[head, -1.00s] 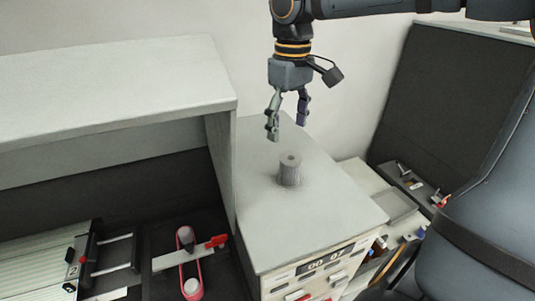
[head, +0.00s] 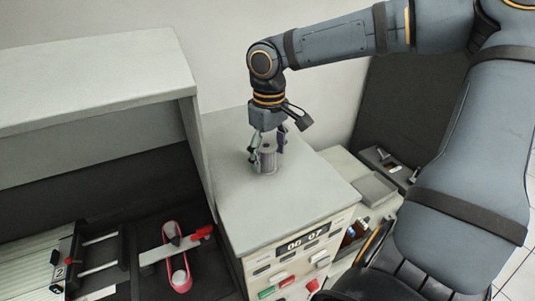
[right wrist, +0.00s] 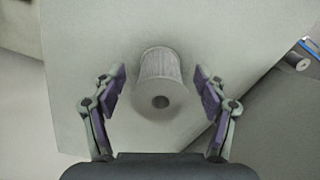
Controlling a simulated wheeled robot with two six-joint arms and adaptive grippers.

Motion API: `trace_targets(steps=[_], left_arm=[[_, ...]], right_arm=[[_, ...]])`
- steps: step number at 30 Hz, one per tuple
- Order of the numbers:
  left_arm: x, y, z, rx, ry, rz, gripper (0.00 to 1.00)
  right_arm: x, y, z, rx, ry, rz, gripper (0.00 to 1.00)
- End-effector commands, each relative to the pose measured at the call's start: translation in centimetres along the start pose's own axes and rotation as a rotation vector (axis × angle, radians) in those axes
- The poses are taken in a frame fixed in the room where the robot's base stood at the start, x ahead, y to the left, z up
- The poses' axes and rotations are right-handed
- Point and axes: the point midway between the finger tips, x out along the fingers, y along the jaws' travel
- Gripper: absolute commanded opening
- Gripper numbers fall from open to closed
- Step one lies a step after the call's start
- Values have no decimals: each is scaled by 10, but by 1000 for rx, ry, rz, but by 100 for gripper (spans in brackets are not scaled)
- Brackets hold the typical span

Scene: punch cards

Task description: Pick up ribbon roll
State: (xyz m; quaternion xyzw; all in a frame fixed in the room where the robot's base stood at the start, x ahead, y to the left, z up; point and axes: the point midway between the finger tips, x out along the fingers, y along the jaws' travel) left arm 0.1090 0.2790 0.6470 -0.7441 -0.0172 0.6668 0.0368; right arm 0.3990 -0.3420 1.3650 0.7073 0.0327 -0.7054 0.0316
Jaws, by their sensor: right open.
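The ribbon roll (head: 268,158) is a small grey ribbed cylinder with a dark hole in its top. It stands upright on the grey top of the cabinet (head: 240,208). My right gripper (head: 267,160) is open and lowered around the roll, one finger on each side. In the right wrist view the roll (right wrist: 161,82) lies between the two purple finger pads, with a gap on both sides, so neither pad touches it. My left gripper is not in view.
A tall grey housing (head: 95,85) rises just left of the cabinet top. A dark bay below it holds a red-looped belt (head: 180,262). The cabinet front has a counter display (head: 302,242) and buttons. A dark panel stands at the right.

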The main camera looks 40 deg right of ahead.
Motion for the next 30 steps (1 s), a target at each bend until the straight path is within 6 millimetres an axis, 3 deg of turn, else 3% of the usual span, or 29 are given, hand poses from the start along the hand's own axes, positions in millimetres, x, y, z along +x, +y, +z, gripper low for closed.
trace_targets(steps=[5, 18, 20, 30], left_arm=[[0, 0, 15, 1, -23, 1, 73], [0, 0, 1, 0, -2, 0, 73], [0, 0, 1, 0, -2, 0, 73], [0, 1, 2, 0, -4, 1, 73]], right_arm=[[0, 0, 0, 0, 0, 1, 71], [0, 0, 0, 0, 0, 1, 11], [0, 0, 0, 1, 0, 1, 5], [-9, 3, 1, 3, 3, 1, 5]])
